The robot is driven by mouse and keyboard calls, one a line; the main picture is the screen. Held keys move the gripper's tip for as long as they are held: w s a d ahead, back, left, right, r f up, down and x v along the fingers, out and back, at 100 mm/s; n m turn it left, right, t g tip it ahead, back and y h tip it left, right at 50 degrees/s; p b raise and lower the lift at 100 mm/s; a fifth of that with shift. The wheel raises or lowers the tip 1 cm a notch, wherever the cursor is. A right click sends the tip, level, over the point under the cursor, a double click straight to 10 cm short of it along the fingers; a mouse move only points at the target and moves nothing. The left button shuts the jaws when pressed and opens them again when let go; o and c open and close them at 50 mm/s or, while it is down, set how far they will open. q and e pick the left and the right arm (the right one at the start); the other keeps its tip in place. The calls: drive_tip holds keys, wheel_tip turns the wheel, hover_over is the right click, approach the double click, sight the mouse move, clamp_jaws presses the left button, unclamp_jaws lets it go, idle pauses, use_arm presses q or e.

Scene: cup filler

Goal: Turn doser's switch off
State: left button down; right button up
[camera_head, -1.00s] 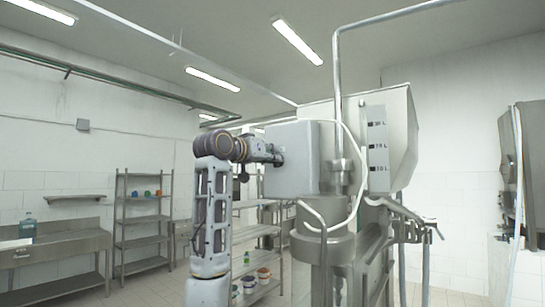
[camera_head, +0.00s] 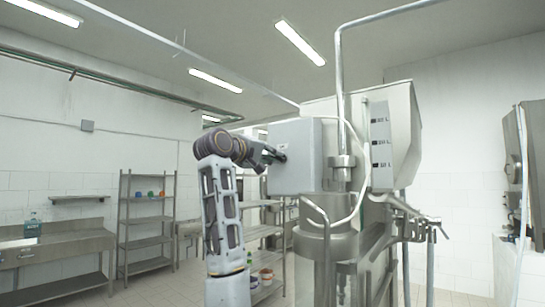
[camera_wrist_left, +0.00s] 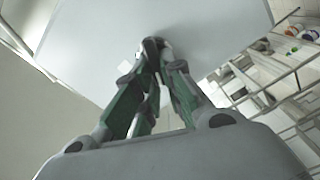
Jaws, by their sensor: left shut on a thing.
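The doser (camera_head: 400,130) is a large steel hopper machine with a grey control box (camera_head: 298,172) on its left side. My left gripper (camera_head: 281,157) is at the left part of this box. In the left wrist view, its green and dark fingers (camera_wrist_left: 153,48) come together at the pale face of the box (camera_wrist_left: 215,30). They are shut on a small dark thing there, likely the switch. The fingers hide most of it, so its position cannot be told. My right gripper is not in view.
A pipe (camera_head: 340,90) and a hose run beside the box. Shelves (camera_head: 146,222) with coloured items stand at the back left, next to a steel sink table (camera_head: 50,258). Another machine (camera_head: 525,150) is at the right edge.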

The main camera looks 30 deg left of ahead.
use_arm(q)
drive_tip(key=n, duration=0.5)
drive_tip(key=shift+a+f, duration=0.1)
drive_tip(key=shift+f, duration=0.3)
drive_tip(key=shift+n, duration=0.3)
drive_tip(key=c, duration=1.5)
unclamp_jaws()
drive_tip(key=shift+s+a, duration=0.2)
drive_tip(key=shift+s, duration=1.8)
drive_tip(key=shift+s+a, duration=0.15)
drive_tip(key=shift+s, duration=1.85)
drive_tip(key=shift+s+a, duration=0.2)
drive_tip(key=shift+s, duration=1.8)
drive_tip(key=shift+f, duration=0.1)
